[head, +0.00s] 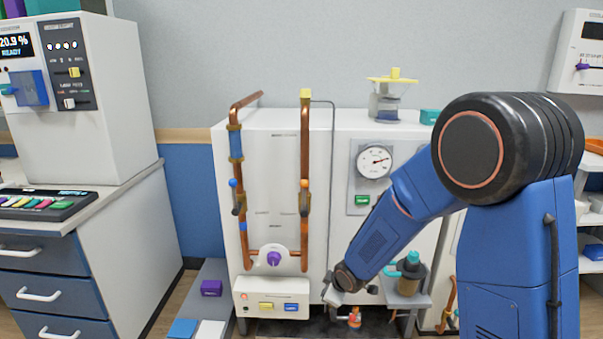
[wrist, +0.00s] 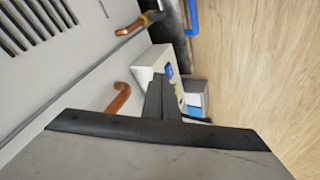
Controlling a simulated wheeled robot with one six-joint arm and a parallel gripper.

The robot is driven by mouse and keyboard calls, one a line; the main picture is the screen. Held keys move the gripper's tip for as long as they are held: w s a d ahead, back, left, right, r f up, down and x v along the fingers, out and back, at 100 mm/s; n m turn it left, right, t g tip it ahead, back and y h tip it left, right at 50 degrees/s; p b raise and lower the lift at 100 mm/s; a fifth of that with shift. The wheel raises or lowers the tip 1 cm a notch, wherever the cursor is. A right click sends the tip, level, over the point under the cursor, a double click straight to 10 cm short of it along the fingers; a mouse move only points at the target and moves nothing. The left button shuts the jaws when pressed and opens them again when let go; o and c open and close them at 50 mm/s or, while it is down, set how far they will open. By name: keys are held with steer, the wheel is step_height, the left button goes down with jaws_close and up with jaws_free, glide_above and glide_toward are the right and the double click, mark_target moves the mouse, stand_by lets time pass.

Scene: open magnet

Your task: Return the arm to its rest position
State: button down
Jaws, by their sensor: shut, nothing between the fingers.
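My blue arm with its black joint reaches from the right side of the head view down and left to the front of the white machine (head: 352,120). My gripper (head: 331,296) is low in front of that machine, just right of the small control box (head: 272,297). In the wrist view my gripper (wrist: 160,93) shows its dark fingers together, with nothing between them. The white box with blue and yellow parts (wrist: 150,62) lies beyond the fingertips, partly hidden by them. I cannot tell whether the fingers touch anything.
Copper pipes (head: 304,170) with valves run up the machine, left of my arm. A shelf (head: 408,299) with a dark, teal-topped container (head: 410,272) is close to the right of my forearm. A drawer cabinet (head: 45,270) stands left. Wooden floor (wrist: 250,70) shows in the wrist view.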

steer(key=s+d+r+m+h, duration=0.2)
steer(key=s+d+r+m, duration=0.5)
steer(key=s+d+r, duration=0.75)
steer(key=s+d+r+m, duration=0.2)
steer(key=s+r, duration=0.1)
steer(key=s, duration=0.4)
steer(key=s+d+r+m+g, duration=0.1)
steer(key=s+d+r+m, duration=0.1)
steer(key=s, duration=0.5)
steer(key=s+d+r+m, duration=0.2)
steer(key=s+r, duration=0.2)
steer(key=s, duration=0.3)
steer(key=shift+s+g+h, duration=0.3)
steer(key=shift+s, duration=0.05)
